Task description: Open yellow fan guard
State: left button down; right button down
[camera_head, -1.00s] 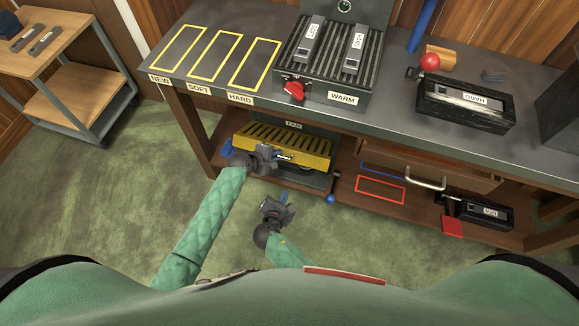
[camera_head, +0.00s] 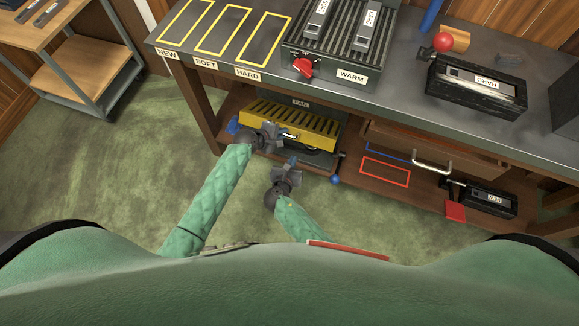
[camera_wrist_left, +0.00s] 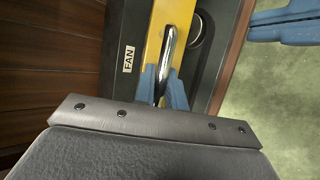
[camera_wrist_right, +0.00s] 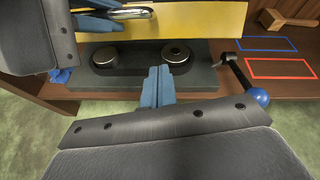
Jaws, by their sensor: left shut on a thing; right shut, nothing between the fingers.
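The yellow fan guard (camera_head: 312,128), with dark slots on its top, sits on the fan unit on the shelf under the bench. Its metal handle (camera_wrist_left: 170,48) is at the front. My left gripper (camera_head: 280,132) is shut on this handle; its blue fingers (camera_wrist_left: 163,86) sit around the handle's end. The right wrist view also shows the guard's yellow front (camera_wrist_right: 205,18) above a dark base with two round metal-topped parts. My right gripper (camera_head: 291,163) is shut and empty, below and in front of the guard; its fingertips (camera_wrist_right: 160,72) point at the base.
A blue-knobbed lever (camera_wrist_right: 257,96) stands right of the fan base. A drawer with a metal handle (camera_head: 432,163) and a red outline (camera_head: 385,171) lie further right. The heater with a red knob (camera_head: 303,67) is on the bench above. Green floor in front is free.

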jog(key=w+r, duration=0.1)
jog(key=w, duration=0.5)
jog(key=shift+d+r, duration=0.35)
jog(key=shift+d, duration=0.1)
pick_arm(q)
jog(key=shift+s, duration=0.1)
pick_arm(e)
jog(key=shift+w+d+r, duration=0.1)
jog(key=shift+w+r, duration=0.4)
jog(key=shift+r, duration=0.4)
pick_arm(q)
jog(key=c, duration=1.5)
grip_release()
jog(key=shift+f, duration=0.15)
jog(key=shift+o, duration=0.2)
pick_arm(e)
jog(key=shift+r, duration=0.1)
